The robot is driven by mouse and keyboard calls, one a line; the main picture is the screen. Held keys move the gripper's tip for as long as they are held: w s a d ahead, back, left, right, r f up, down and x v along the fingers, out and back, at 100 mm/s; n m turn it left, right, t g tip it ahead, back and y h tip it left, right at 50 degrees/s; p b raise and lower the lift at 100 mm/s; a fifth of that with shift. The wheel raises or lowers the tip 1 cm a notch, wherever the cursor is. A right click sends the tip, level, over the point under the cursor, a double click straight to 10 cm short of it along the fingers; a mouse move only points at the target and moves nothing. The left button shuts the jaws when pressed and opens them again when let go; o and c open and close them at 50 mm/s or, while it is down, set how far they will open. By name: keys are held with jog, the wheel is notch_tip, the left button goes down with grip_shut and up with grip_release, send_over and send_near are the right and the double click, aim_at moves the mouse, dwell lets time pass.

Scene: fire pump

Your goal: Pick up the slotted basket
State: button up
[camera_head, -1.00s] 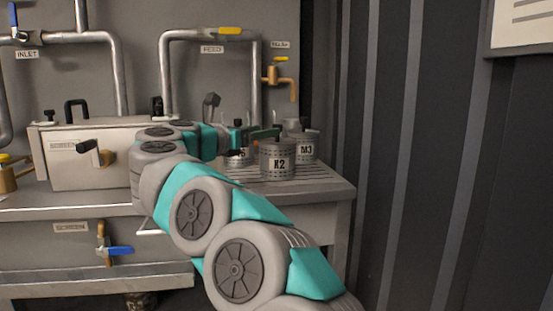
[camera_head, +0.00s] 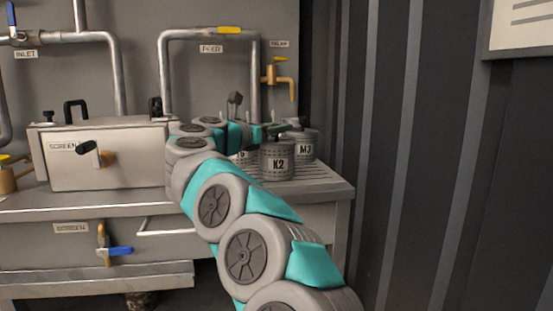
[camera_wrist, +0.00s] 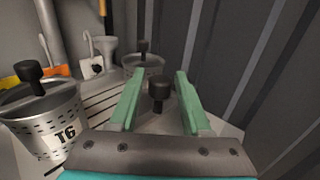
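Three grey metal baskets stand close together at the right end of the bench. In the head view they are K2 (camera_head: 277,163), M3 (camera_head: 303,147) and one mostly hidden behind my arm (camera_head: 243,157). In the wrist view, the basket labelled T6 (camera_wrist: 48,120) is at left, with rows of small openings and a black knob. I cannot tell clearly which basket is slotted. My gripper (camera_wrist: 160,76) is open, its green fingers on either side of a black knob (camera_wrist: 158,92), apparently K2's. The knob looks free of both fingers. Another knobbed basket (camera_wrist: 143,66) lies beyond the fingertips.
The bench has a ribbed drain surface (camera_head: 322,183) under the baskets. A white screen box (camera_head: 105,157) stands to the left. Pipes and a brass tap (camera_head: 281,80) are behind. A dark corrugated wall (camera_head: 420,150) closes off the right side.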

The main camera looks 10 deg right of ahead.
grip_shut()
dwell(1.0)
